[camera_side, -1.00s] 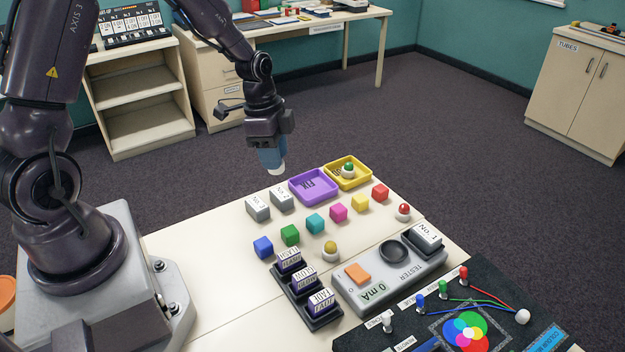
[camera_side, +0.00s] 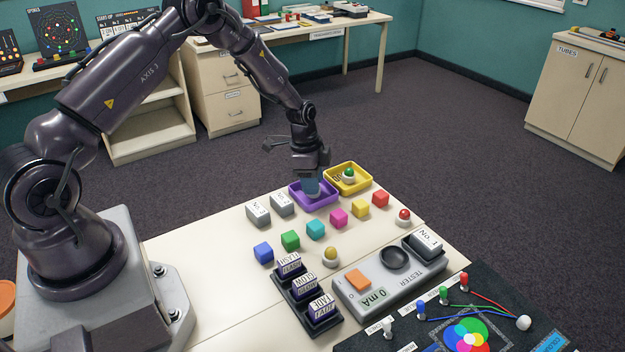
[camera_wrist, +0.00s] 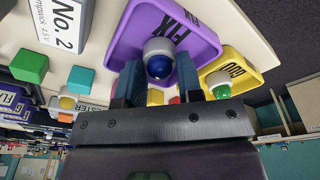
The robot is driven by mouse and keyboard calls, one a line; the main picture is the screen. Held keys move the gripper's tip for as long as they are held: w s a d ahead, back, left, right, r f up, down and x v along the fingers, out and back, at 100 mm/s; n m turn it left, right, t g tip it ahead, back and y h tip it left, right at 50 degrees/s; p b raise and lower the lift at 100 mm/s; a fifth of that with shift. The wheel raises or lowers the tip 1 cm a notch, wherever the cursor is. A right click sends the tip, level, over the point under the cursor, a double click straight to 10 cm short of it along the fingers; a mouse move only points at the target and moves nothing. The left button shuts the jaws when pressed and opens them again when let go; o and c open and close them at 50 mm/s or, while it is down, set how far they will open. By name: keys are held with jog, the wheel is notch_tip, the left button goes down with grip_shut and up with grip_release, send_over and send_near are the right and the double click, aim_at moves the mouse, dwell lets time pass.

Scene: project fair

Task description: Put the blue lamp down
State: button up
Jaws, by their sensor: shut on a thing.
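The blue lamp, a blue dome on a white base, shows between my fingers in the wrist view (camera_wrist: 159,66). In the side view only its white base (camera_side: 312,195) shows clearly; the fingers hide the dome. My gripper (camera_side: 311,186) is shut on the lamp and points down inside the outline of the purple tray marked FIX (camera_side: 329,202). The fingers also show in the wrist view (camera_wrist: 160,80). The lamp looks upright. I cannot tell whether its base touches the tray floor.
A yellow tray (camera_side: 367,184) with a green lamp (camera_side: 348,175) adjoins the purple one on the right. A row of coloured cubes, a yellow lamp (camera_side: 331,255) and a red lamp (camera_side: 403,216) lie nearer the camera.

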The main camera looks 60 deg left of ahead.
jog(key=shift+f, duration=0.2)
jog(key=o, duration=0.9)
jog(key=shift+o, duration=0.2)
jog(key=shift+r, duration=0.15)
